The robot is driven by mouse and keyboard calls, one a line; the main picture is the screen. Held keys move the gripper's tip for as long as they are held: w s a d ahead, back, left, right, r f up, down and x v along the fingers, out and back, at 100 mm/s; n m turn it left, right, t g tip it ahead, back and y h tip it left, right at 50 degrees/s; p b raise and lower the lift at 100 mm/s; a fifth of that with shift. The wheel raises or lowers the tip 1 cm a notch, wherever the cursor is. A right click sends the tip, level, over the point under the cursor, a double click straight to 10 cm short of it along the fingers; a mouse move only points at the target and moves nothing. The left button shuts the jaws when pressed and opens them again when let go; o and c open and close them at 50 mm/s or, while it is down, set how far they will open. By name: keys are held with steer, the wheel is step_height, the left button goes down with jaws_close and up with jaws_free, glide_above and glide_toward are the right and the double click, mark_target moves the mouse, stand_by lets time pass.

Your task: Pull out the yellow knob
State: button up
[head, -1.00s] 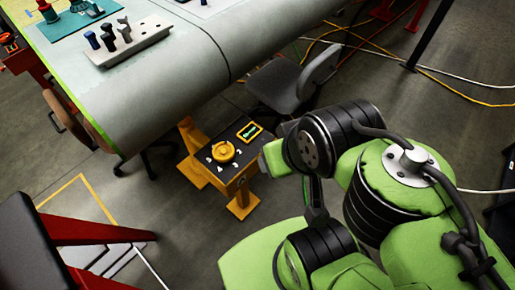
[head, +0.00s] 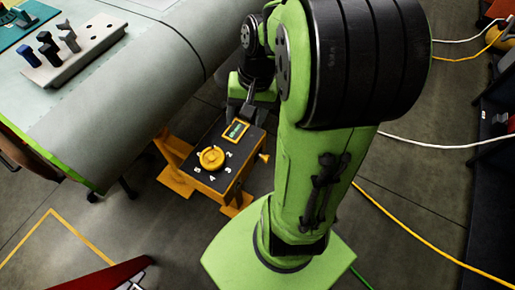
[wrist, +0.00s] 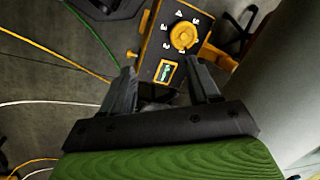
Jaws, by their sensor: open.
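A yellow control box (head: 212,185) has a dark top panel with numbers around a round yellow dial (head: 211,158) and a small lit display (head: 236,131). A small yellow knob (head: 264,157) sticks out from its right side. In the wrist view the dial (wrist: 184,36) is beyond the fingers, and the side knob (wrist: 131,54) shows just past the left fingertip. My gripper (wrist: 161,72) is open and empty, with the display between its fingertips in that view. In the head view my gripper (head: 244,110) is at the box's far end, partly hidden by my arm.
The large grey wing (head: 110,85) overhangs at the left of the box and fills the right edge of the wrist view. A grey rack of dark-handled tools (head: 72,58) sits on it. Cables (head: 420,235) cross the floor at right. Floor right of the box is mostly clear.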

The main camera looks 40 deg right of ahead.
steer(key=s+d+f+m+t+y+b, duration=0.1)
steer(key=d+f+m+y+b, duration=0.25)
steer(key=d+f, duration=0.4)
steer(key=s+d+f+m+y+b, duration=0.15)
steer(key=d+f+m, duration=0.25)
steer(key=f, duration=0.7)
steer(key=s+d+f+m+t+y+b, duration=0.1)
steer(key=s+d+f+m+t+b, duration=0.1)
steer(key=f+m+t, duration=0.3)
steer(key=s+d+f+m+t+y+b, duration=0.1)
steer(key=s+d+f+m+t+b, duration=0.15)
steer(key=f, duration=0.55)
steer(key=m+t+h+b, duration=0.3)
steer(key=m+t, duration=0.4)
steer(key=t, duration=0.1)
glide_toward(268, 159)
steer(key=shift+g, duration=0.25)
steer(key=x, duration=1.1)
steer(key=shift+d+f+b, duration=0.25)
steer(key=shift+f+b, duration=0.1)
jaws_close()
